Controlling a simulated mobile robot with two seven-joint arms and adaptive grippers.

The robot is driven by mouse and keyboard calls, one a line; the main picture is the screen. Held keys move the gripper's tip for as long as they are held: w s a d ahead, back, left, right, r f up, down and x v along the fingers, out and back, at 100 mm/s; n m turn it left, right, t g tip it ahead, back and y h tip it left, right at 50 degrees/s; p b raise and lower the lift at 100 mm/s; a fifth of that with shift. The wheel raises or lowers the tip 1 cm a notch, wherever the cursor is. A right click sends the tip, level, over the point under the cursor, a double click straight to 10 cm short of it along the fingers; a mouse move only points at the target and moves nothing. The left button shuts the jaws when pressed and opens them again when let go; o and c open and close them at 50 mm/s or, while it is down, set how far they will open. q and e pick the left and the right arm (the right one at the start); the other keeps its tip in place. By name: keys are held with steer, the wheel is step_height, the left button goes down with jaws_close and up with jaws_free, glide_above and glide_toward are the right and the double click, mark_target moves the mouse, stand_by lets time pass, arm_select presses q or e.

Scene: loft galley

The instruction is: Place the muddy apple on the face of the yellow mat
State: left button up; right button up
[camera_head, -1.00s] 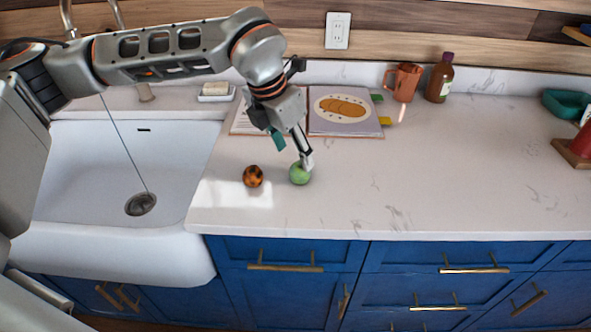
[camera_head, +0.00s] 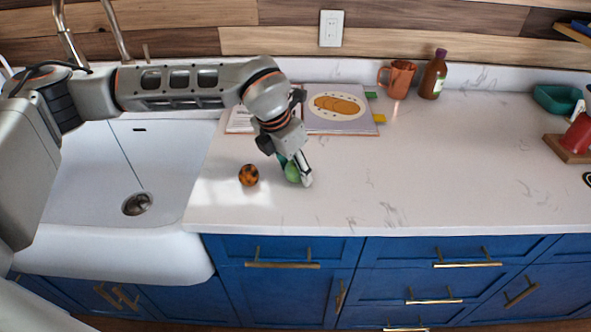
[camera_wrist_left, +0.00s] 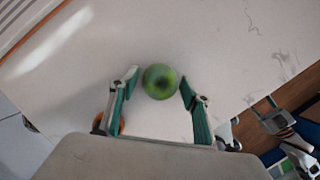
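A green apple (camera_head: 292,172) with a darker patch around its stem sits on the white counter. It also shows in the left wrist view (camera_wrist_left: 160,81). My left gripper (camera_head: 296,174) is down at the apple. In the left wrist view my left gripper (camera_wrist_left: 159,80) is open, its two green-padded fingers on either side of the apple with a small gap at each side. An orange ball-like fruit with dark blotches (camera_head: 249,175) lies left of the apple. I cannot tell any yellow mat in these views.
An open book (camera_head: 340,122) with coloured tabs lies behind the apple. A copper mug (camera_head: 397,78) and a brown bottle (camera_head: 433,76) stand at the back. The white sink (camera_head: 85,190) is at left. The counter to the right is mostly clear.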

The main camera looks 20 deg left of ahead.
arm_select(q)
steer(key=c, duration=0.9)
steer(key=shift+o, duration=0.2)
steer(key=shift+r, duration=0.15)
